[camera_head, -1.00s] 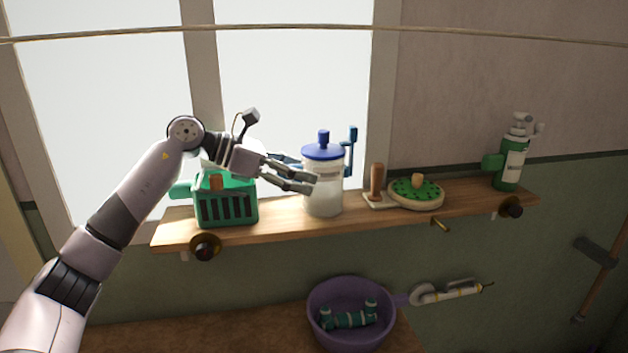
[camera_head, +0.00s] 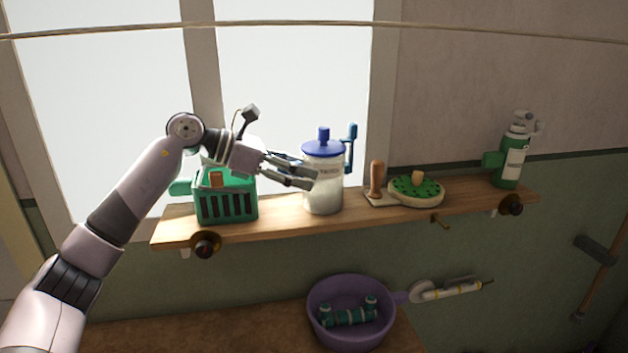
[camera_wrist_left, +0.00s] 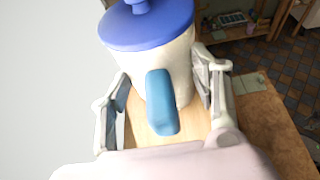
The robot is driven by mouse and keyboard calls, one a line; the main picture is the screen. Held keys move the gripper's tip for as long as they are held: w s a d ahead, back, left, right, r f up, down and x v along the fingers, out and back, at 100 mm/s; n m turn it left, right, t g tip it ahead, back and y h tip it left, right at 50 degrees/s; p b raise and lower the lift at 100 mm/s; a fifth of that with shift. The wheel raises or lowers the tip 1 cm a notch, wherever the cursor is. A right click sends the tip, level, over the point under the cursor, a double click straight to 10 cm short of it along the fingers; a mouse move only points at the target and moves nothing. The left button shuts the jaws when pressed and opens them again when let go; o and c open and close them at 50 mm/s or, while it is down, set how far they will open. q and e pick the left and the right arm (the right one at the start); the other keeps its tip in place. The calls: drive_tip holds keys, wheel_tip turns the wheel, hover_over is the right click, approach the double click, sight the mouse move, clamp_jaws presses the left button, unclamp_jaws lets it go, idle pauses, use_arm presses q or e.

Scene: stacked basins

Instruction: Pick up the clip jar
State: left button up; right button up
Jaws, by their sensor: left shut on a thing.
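The clip jar (camera_head: 323,186) is a clear jar with whitish contents, a blue lid and a blue clip at its right side. It stands upright on the wooden shelf (camera_head: 270,221) in front of the window. My left gripper (camera_head: 312,174) reaches it from the left, with its fingers at the jar's body. In the left wrist view the jar (camera_wrist_left: 185,65) is between the two fingers, with the blue lid above and a blue handle-like part facing the camera. The gripper is shut on the jar. Whether the base touches the shelf is hard to tell. My right gripper is not in view.
A green basket (camera_head: 226,196) stands left of the jar. A wooden-handled tool (camera_head: 377,180) and a round green-topped brush (camera_head: 416,190) lie to its right. A green bottle (camera_head: 509,165) stands at the shelf's right end. A purple basin (camera_head: 318,312) is below.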

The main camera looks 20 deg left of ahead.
use_arm(q)
drive_tip(key=shift+r, duration=0.25)
